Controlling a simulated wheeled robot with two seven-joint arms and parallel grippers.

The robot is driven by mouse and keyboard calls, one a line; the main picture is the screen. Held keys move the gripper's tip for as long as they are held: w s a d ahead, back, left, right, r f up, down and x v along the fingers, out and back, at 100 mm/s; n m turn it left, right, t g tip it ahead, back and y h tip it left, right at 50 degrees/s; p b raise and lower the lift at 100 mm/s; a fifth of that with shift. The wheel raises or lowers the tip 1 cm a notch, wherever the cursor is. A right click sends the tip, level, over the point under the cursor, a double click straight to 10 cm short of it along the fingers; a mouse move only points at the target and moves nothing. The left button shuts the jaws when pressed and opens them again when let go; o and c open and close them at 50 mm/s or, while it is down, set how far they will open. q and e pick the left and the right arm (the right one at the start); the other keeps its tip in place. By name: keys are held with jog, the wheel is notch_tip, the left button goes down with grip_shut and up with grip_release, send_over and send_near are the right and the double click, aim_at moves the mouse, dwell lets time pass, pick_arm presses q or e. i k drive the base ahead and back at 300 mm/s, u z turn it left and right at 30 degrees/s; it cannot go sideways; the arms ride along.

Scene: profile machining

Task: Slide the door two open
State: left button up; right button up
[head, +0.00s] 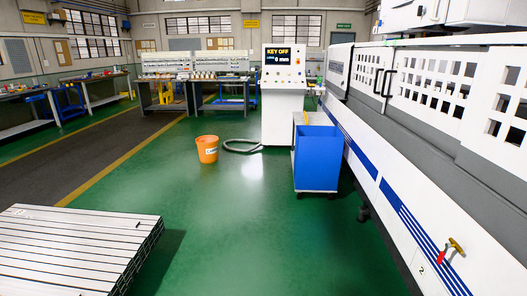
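A long white and grey machine runs along the right side of the head view. On its upper front are a farther perforated door panel (369,66) and a nearer perforated door panel (432,72). Two dark upright handles sit close together where these panels meet, a farther handle (378,80) and a nearer handle (387,83). The panels look shut. A small "2" label (422,270) is on the lower front, left of a red and brass valve handle (452,249); which door it marks I cannot tell. Neither of my grippers is in view.
A blue bin on a cart (317,159) stands beside the machine's far part. A control cabinet (283,98) reads "KEY OFF" and "0 mm". An orange bucket (207,150) stands mid-floor. Stacked metal profiles (75,245) lie at lower left. Green floor between is clear.

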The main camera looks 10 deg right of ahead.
aim_at(446, 132)
jog(key=z, duration=0.1)
jog(key=i, duration=2.35)
jog(key=z, duration=0.95)
jog(key=i, duration=2.05)
jog(key=z, duration=1.55)
jog(key=i, duration=0.85)
jog(key=z, duration=0.2)
